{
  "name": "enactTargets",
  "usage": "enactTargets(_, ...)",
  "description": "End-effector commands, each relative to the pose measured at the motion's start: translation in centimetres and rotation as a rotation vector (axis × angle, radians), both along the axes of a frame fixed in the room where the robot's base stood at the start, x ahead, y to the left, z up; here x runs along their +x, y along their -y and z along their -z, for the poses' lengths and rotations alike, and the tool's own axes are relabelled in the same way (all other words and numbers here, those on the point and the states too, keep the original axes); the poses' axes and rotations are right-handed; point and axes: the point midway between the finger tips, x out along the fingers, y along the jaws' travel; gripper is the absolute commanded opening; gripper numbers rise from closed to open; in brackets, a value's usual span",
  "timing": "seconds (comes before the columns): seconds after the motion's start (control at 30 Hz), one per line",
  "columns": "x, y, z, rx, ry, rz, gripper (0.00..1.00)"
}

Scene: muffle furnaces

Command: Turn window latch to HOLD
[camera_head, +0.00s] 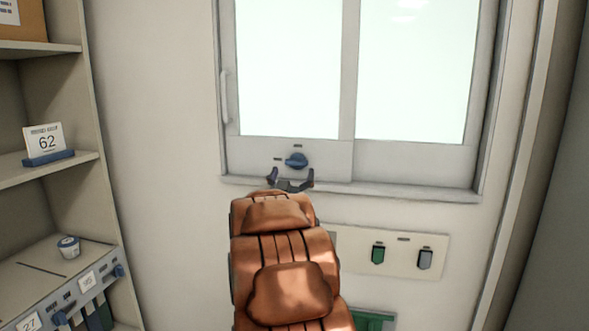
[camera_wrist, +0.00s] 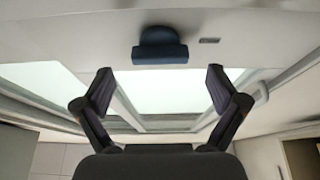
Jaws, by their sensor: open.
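The window latch (camera_head: 296,160) is a blue knob on the lower frame of the window (camera_head: 290,65), with small dark label marks above it and to its left. In the wrist view the latch (camera_wrist: 159,46) is a dark blue block at the top middle, with one small label (camera_wrist: 209,40) to its right. My gripper (camera_head: 290,177) is just below the latch in the head view, its two fingers spread. In the wrist view my gripper (camera_wrist: 159,76) is open and empty, the latch beyond and between the fingertips, apart from them. The label text is too small to read.
A window sill (camera_head: 400,192) runs below the latch, close to my gripper. A wall panel (camera_head: 402,240) with a green and a grey switch is at lower right. Shelves (camera_head: 50,160) with a card reading 62 and a small white cup (camera_head: 68,246) stand at left.

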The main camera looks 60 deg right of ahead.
Motion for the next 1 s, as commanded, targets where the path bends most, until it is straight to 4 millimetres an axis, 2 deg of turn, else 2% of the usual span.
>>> enactTargets(0.3, -1.4, -4.1, 2.0, 0.004, -0.004, -0.004, 0.96)
enactTargets(0.5, -2.2, -6.1, 2.9, 0.005, -0.004, -0.002, 0.96)
enactTargets(0.7, -2.7, -7.1, 3.3, 0.002, -0.003, -0.001, 0.96)
enactTargets(1.0, -2.7, -7.3, 3.4, 0.001, -0.003, -0.001, 0.96)
